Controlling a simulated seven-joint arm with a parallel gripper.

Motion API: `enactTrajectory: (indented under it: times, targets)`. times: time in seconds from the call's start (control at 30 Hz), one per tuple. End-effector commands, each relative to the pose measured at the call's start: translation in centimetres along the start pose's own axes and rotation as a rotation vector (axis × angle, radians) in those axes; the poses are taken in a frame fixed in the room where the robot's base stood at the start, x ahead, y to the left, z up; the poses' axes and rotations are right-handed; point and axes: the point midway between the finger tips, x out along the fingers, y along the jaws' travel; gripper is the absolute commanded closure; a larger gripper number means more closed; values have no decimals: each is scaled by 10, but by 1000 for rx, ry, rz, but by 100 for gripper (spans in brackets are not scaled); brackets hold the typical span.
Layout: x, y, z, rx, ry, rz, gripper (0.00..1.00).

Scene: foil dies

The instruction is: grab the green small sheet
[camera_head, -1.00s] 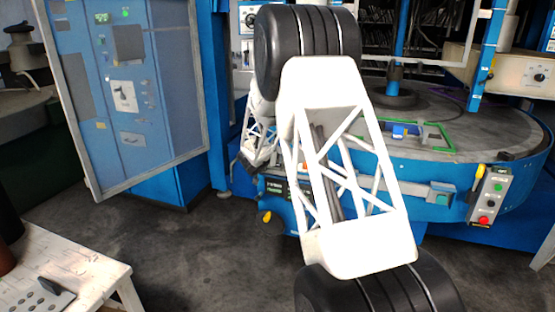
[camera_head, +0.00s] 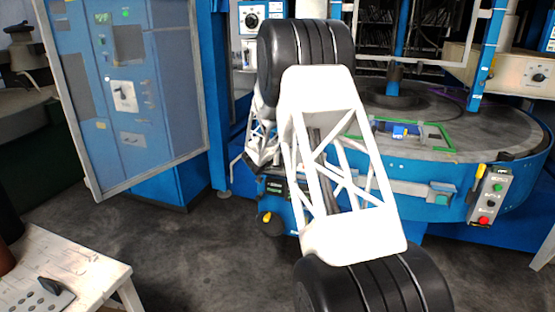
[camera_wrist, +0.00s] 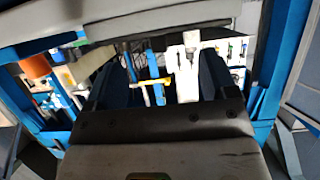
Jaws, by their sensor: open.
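A thin green outline (camera_head: 447,136) lies on the round grey turntable (camera_head: 495,135), right of my arm in the head view. A small blue piece (camera_head: 400,130) sits by its left part. I cannot tell whether this outline is the small green sheet, and no separate green sheet is clear. My gripper (camera_wrist: 165,85) shows in the wrist view with its two dark fingers apart and nothing clearly held between them. In the head view it is partly hidden behind my white lattice arm, left of the turntable and apart from the green outline.
A blue cabinet (camera_head: 130,90) stands at the left. A control box (camera_head: 490,195) with coloured buttons is at the turntable's right front. A white table (camera_head: 75,265) is at the lower left. Dark floor (camera_head: 200,250) is clear between. An orange object (camera_wrist: 36,66) shows in the wrist view.

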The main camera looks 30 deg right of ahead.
Motion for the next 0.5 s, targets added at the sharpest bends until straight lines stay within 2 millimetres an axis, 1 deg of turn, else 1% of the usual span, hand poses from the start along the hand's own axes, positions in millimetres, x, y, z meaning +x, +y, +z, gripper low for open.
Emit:
enactTrajectory:
  times: [0.1,0.3,0.5]
  targets:
    - [13,1,2,0,-1,2,21]
    - [31,0,2,0,-1,1,21]
    - [37,0,2,0,-1,0,21]
